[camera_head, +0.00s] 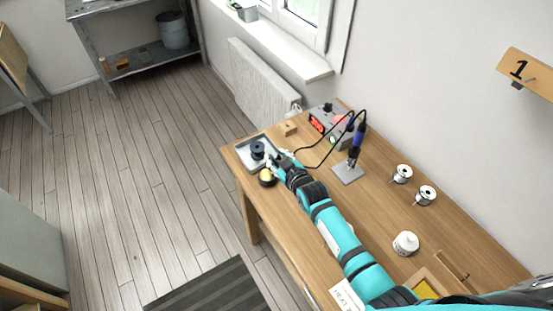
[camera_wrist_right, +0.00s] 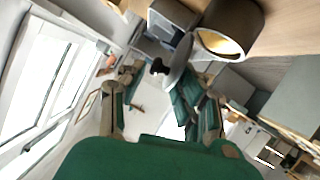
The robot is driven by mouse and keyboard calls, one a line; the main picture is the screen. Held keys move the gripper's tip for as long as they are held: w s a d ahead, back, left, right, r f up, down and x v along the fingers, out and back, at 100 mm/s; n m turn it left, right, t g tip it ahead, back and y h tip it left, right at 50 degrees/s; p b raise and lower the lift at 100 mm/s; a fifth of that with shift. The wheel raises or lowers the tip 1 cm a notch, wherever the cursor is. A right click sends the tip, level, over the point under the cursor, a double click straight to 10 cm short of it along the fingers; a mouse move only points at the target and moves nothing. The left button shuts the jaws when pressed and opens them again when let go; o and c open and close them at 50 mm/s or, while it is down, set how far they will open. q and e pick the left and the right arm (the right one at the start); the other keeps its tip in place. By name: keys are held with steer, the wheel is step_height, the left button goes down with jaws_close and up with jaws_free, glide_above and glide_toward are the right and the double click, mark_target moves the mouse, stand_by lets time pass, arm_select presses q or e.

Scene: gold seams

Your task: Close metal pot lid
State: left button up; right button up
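A small dark round pot (camera_head: 267,178) with a yellow-gold inside stands open near the table's left end. It also shows in the right wrist view (camera_wrist_right: 230,32), tipped by the camera angle. A dark round lid with a knob (camera_head: 257,150) is just behind the pot, over the grey tray. In the right wrist view the lid (camera_wrist_right: 180,62) appears as a grey disc with a black knob. My right gripper (camera_head: 275,161) is beside the lid and pot. I cannot tell whether one finger touches the lid.
The grey tray (camera_head: 243,158) lies at the table's left end. A wooden block (camera_head: 288,128), a soldering station (camera_head: 322,118) and an iron in its stand (camera_head: 349,171) are behind my arm.

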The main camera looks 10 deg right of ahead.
steer(key=shift+o, duration=0.4)
steer(key=shift+s, duration=0.35)
steer(key=v, duration=1.1)
steer(key=shift+r, duration=0.15)
steer(key=shift+s+d, duration=0.1)
